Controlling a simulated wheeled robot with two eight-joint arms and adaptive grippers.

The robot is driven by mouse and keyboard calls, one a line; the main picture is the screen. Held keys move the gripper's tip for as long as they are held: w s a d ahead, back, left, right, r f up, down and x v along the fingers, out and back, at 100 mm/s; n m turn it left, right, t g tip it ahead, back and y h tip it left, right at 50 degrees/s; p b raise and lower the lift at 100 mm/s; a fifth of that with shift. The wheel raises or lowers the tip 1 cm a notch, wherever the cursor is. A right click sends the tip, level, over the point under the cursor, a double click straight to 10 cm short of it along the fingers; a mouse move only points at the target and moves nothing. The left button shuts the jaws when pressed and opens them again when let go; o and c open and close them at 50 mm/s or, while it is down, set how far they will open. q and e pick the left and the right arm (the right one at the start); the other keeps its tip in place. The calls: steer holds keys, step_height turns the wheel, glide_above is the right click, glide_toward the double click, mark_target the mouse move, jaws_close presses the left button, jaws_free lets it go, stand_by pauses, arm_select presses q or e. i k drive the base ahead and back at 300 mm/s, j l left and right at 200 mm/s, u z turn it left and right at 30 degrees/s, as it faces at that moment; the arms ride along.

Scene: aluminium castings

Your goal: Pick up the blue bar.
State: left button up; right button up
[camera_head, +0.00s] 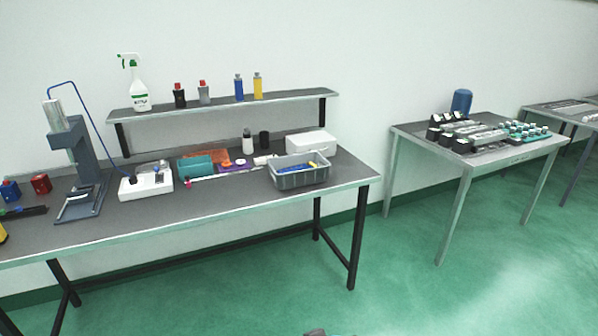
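A grey bin (300,180) stands near the front right of the left workbench. Something blue with some yellow (296,169) shows inside it; the blue part looks long and low, but it is too small to tell whether it is a bar. The bin's front wall hides its lower part. Neither of my grippers can be made out. A small dark shape at the bottom edge is too cut off to identify.
The left workbench (230,205) carries a press stand (82,165), a white device (146,182), coloured trays and a white box (311,143). A shelf above holds bottles. A right table (412,132) bears metal parts and a blue cylinder (461,101). Green floor (430,295) is clear.

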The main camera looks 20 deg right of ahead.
mark_target(297, 167)
steer(key=i+l, duration=0.25)
steer(key=l, duration=0.15)
steer(key=i+l, duration=0.25)
steer(key=l, duration=0.2)
steer(key=i+l, duration=0.25)
steer(key=l, duration=0.15)
